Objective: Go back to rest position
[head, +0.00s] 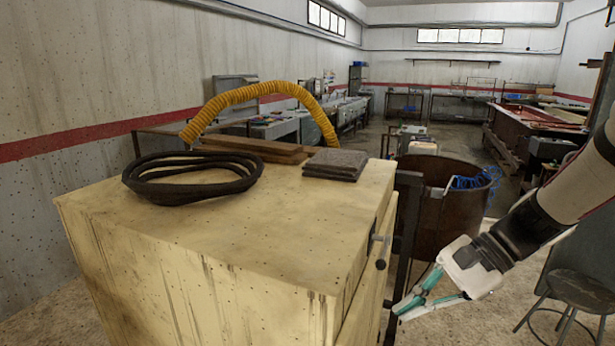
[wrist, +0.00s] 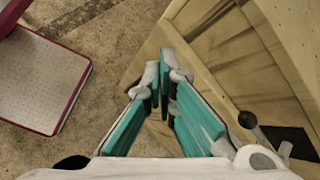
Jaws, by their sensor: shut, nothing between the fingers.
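My gripper (head: 405,308) is at the lower right of the head view, low beside the right side of the yellow wooden cabinet (head: 210,235). Its white body and teal fingers point down and to the left. In the wrist view the fingers of my gripper (wrist: 164,82) come together at their tips, with nothing between them. The cabinet's wooden side (wrist: 225,45) lies beyond the fingers in that view. I cannot tell whether the fingertips touch the cabinet.
A coiled black hose (head: 190,178), a yellow corrugated hose (head: 255,88) and folded grey cloths (head: 336,164) are on or behind the cabinet top. A rusty drum (head: 445,205) stands behind my gripper. A stool (head: 578,290) is at right. A dark knob (wrist: 247,119) sticks out near the fingers.

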